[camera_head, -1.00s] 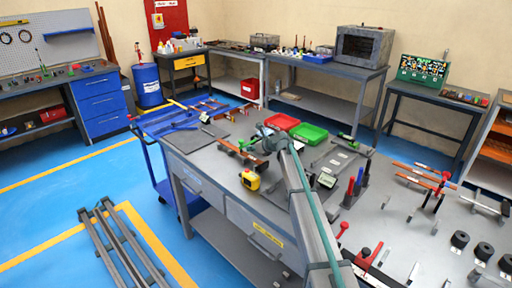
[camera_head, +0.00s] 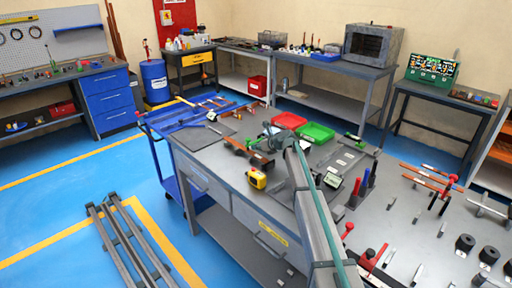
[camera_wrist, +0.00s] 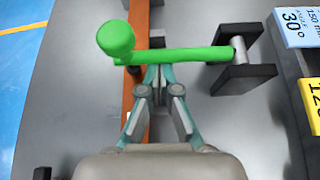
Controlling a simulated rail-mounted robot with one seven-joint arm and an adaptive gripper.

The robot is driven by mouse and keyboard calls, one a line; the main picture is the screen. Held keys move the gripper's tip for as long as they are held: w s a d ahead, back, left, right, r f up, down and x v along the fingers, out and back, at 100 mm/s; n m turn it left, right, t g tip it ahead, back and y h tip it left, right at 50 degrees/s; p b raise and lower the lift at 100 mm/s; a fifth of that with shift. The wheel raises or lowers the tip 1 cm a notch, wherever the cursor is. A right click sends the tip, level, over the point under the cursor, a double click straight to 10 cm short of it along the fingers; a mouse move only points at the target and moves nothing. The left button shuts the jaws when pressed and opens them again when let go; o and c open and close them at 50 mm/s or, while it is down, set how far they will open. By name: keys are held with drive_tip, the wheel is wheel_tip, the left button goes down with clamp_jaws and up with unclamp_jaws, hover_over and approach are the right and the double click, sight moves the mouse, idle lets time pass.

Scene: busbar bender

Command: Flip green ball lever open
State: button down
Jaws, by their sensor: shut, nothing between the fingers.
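The green ball lever (camera_wrist: 185,54) lies across the upper middle of the wrist view. Its round green ball (camera_wrist: 116,38) is at the left end. Its right end meets a grey pin on a dark bracket (camera_wrist: 243,72). My gripper (camera_wrist: 160,72) is shut and empty, its fingertips right at the near side of the green rod. I cannot tell whether they touch it.
An orange-brown bar (camera_wrist: 138,105) runs under the lever.

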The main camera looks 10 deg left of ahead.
drive_tip(key=shift+r, duration=0.15)
drive_tip(key=p, duration=0.1)
drive_tip(key=r+m+g+y+p, duration=0.1)
drive_tip(key=p, duration=0.1)
drive_tip(key=r+p, duration=0.1)
drive_tip(key=shift+w+d+r+m+g+y+p, duration=0.1)
drive_tip(key=shift+w+r+m+g+y+p, duration=0.2)
drive_tip(key=shift+m+p, duration=0.1)
drive_tip(key=shift+w+d+r+m+g+y+p, duration=0.1)
drive_tip(key=shift+r+m+g+y+p, duration=0.1)
drive_tip(key=shift+r+m+p, duration=0.3)
drive_tip(key=shift+w+d+r+m+g+y+p, duration=0.1)
drive_tip(key=shift+r+m+g+y+p, duration=0.1)
drive_tip(key=shift+p, duration=0.45)
drive_tip(key=shift+w+d+r+p, duration=0.5)
drive_tip(key=shift+w+r+p, duration=0.1)
drive_tip(key=shift+r, duration=0.1)
drive_tip(key=shift+w+d+r+p, duration=0.5)
drive_tip(key=shift+r+p, duration=0.1)
drive_tip(key=shift+r, duration=0.1)
